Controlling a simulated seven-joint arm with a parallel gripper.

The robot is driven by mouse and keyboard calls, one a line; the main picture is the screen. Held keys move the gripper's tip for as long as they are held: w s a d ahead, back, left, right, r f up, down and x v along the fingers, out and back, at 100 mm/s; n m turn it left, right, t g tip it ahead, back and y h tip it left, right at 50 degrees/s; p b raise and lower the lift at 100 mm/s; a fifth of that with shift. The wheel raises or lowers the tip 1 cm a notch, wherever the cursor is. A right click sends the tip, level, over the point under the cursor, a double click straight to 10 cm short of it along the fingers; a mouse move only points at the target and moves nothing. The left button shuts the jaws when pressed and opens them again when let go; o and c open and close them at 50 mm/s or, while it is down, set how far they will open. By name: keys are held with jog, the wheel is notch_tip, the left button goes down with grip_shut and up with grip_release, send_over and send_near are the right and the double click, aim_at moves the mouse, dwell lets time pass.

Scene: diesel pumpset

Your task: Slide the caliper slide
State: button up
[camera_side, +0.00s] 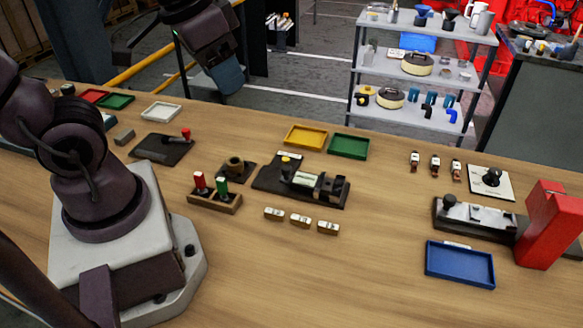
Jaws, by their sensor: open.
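The caliper slide is not certain at this size. The likeliest match is a dark fixture (440,221) at the right, with a pale metal bar (485,216) along its top and a dark knob (449,200) at its left end. My gripper (226,78) hangs at the top of the view, above and beyond the table's far edge. It is well up and left of this fixture, touches nothing visible, and appears empty. Its fingers are hard to make out. Nothing covers the knob.
A red upright block (551,225) stands close to the fixture's right end, with a blue tray (460,267) in front. A knob on a white plate (508,190) is behind. A dark fixture with a cylinder (269,182) sits mid-table. The front middle is clear.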

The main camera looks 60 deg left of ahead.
aim_at(287, 167)
jog(key=w+a+f+g, duration=0.2)
jog(key=w+a+f, duration=0.2)
jog(key=w+f, duration=0.35)
jog(key=w+a+f+g, duration=0.2)
jog(key=w+a+f, duration=0.3)
jog(key=f, duration=1.2)
jog(key=w+d+f, duration=0.1)
jog(key=f, duration=0.3)
jog(key=shift+w+f, duration=0.1)
jog(key=shift+f, duration=0.05)
jog(key=shift+c, duration=0.4)
